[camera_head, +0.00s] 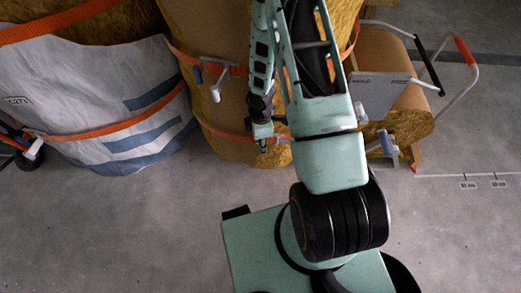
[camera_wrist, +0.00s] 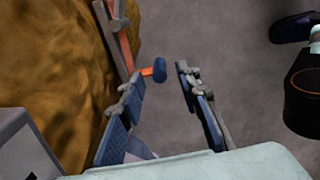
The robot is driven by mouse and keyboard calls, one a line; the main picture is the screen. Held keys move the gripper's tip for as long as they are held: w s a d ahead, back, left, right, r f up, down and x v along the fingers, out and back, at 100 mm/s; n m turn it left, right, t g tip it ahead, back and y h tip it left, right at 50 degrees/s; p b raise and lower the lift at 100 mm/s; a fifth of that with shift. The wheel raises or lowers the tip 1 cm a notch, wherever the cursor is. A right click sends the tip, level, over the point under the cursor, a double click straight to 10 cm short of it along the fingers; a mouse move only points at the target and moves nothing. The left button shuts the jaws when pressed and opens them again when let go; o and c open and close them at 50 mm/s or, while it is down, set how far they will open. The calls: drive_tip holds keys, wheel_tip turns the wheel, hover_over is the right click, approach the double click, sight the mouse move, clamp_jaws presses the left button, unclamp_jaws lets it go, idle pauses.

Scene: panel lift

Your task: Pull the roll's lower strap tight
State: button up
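The roll (camera_head: 222,105) is golden insulation wrapped in brown paper, upright at the top middle of the head view. Its lower strap (camera_head: 218,131) is an orange band running toward my gripper (camera_head: 264,142), which is at the roll's lower right side. In the wrist view the roll (camera_wrist: 60,70) fills the left. An orange strap with a grey metal fitting (camera_wrist: 118,35) runs down its edge. A short orange end with a blue tip (camera_wrist: 160,70) sticks out toward the gap between my fingers. My gripper (camera_wrist: 159,88) is open; I cannot tell whether the tip lies between the fingers or beyond them.
An upper strap (camera_head: 187,58) with a white-and-blue buckle (camera_head: 218,84) crosses the same roll. A white bag (camera_head: 95,105) with orange straps stands left. A trolley with a white-and-orange handle (camera_head: 462,70) and another roll (camera_head: 408,115) stand right. The concrete floor in front is clear.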

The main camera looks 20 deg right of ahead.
wheel_tip(320, 180, down, 4)
drive_tip(key=shift+f+b, duration=0.1)
drive_tip(key=shift+b, duration=0.45)
drive_tip(key=shift+c, duration=0.4)
clamp_jaws()
